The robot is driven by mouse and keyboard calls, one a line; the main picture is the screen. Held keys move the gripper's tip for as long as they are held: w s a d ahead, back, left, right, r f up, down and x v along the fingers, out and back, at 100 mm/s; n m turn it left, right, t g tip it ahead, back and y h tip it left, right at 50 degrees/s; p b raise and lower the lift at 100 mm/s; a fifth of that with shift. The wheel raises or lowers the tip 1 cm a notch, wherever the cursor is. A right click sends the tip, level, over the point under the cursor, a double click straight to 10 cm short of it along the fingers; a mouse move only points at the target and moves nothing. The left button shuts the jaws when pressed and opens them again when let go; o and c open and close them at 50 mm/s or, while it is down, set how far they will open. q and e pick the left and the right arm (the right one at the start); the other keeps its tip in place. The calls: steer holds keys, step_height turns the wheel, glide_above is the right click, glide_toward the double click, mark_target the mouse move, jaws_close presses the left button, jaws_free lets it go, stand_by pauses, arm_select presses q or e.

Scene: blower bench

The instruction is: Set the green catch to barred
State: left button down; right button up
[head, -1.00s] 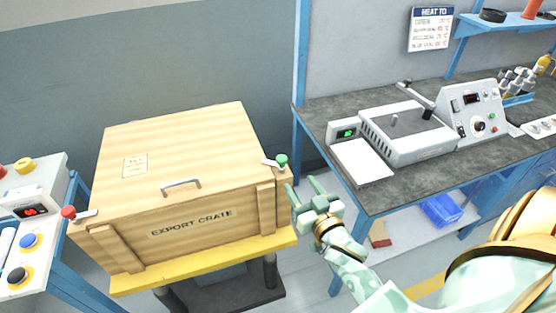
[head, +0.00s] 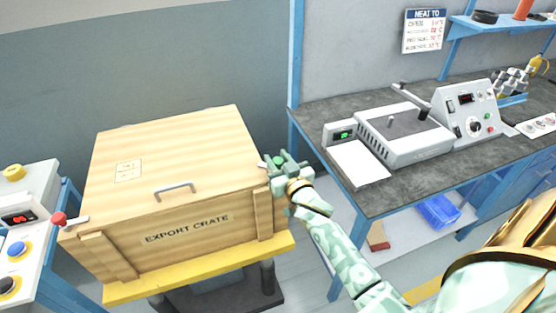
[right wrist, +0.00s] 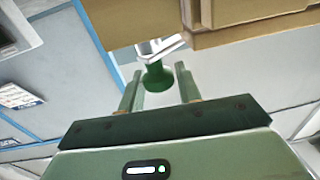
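The export crate (head: 178,160) stands on a yellow-topped stand, its lid down. The green catch (head: 279,160) is at its right front corner, partly covered by my right gripper in the head view. My right gripper (head: 281,165) is at the catch. In the right wrist view, the green knob (right wrist: 156,77) sits between the tips of the two open fingers (right wrist: 157,88), with a gap visible on each side. The catch's pale lever (right wrist: 160,47) runs back toward the crate. A red-knobbed catch (head: 60,219) is at the crate's left front corner. My left gripper is not in view.
A grey workbench (head: 290,113) with a white machine (head: 403,135) and a control box stands to the right. A button panel (head: 22,215) is at the left. A blue bin (head: 437,211) lies on the lower shelf. A gap of floor separates crate and bench.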

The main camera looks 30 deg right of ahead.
steer(key=c, duration=0.5)
steer(key=shift+o, duration=0.2)
steer(key=n+y+p, duration=0.2)
steer(key=shift+d+r+y, duration=0.1)
steer(key=shift+r+y, duration=0.1)
steer(key=shift+y, duration=0.2)
steer(key=n+y+p, duration=0.1)
steer(key=y, duration=0.1)
steer(key=shift+f+n+y, duration=0.1)
steer(key=shift+n+y, duration=0.2)
steer(key=n+y, duration=0.2)
steer(key=y, duration=0.1)
steer(key=shift+f+g+y, duration=0.2)
steer(key=shift+g+y, duration=0.1)
steer(key=shift+g, duration=0.1)
steer(key=shift+n+g+y+b, duration=0.6)
steer(key=shift+n+y+b, duration=0.25)
steer(key=shift+y, duration=0.25)
steer(key=shift+n+g+y, duration=0.3)
steer(key=shift+n+y, duration=0.15)
steer(key=shift+y, duration=0.15)
steer(key=shift+r, duration=0.1)
